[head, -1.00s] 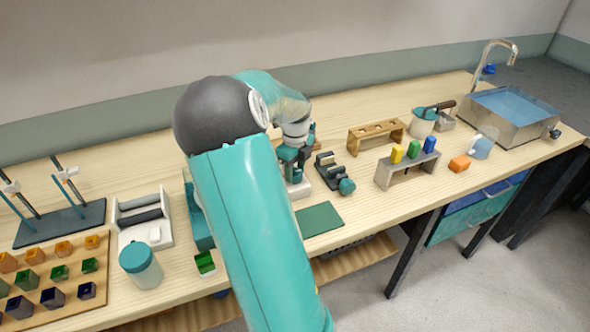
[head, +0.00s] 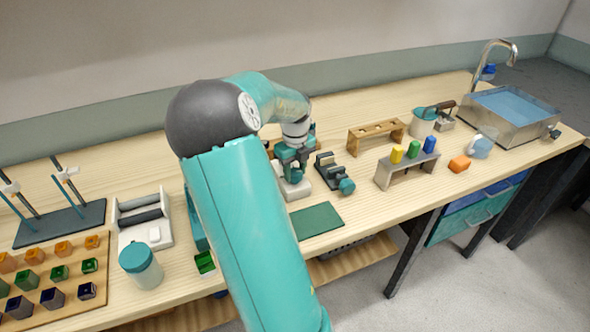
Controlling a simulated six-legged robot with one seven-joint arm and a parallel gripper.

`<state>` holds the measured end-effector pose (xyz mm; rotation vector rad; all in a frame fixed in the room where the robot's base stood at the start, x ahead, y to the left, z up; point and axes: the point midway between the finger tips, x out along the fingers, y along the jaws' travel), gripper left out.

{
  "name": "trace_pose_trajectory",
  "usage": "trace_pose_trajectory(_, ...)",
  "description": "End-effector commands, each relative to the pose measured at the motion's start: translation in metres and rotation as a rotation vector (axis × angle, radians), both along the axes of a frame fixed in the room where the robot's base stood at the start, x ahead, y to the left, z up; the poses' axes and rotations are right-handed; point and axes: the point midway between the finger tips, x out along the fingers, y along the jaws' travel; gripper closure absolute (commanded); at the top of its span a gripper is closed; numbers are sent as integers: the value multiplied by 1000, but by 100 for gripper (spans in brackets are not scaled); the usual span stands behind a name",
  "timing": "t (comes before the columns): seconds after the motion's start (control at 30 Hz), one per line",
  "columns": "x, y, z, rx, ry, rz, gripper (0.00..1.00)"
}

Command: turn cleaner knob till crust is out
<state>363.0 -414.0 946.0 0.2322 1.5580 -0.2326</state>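The dark device with upright posts (head: 328,168) stands on the bench right of my gripper. A round teal knob (head: 347,186) sits at its front right end; I take these to be the cleaner and its knob. A small tan patch shows among its posts. I cannot make out any crust at this size. My gripper (head: 291,163) points down over a white block (head: 296,188), left of the device and apart from the knob. Its fingertips are small and overlap the block, so their opening is unclear.
A green mat (head: 318,221) lies in front of the device. A wooden rack (head: 376,135) and a grey stand with coloured pieces (head: 408,170) are to the right. A teal-lidded jar (head: 141,265) and a white roller unit (head: 143,217) are left of my arm.

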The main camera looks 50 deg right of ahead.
Motion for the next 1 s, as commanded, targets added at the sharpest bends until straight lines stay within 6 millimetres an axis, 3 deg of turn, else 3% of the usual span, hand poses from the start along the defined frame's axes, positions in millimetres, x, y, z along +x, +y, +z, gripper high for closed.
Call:
trace_pose_trajectory(0.03,0,0,1,-1,-1,0,52)
trace_pose_trajectory(0.1,0,0,0,-1,-1,0,40)
trace_pose_trajectory(0.37,0,0,0,0,0,1,40)
trace_pose_trajectory(0.53,1,0,11,-1,-2,2,40)
trace_pose_trajectory(1.0,1,0,108,-2,-3,2,40)
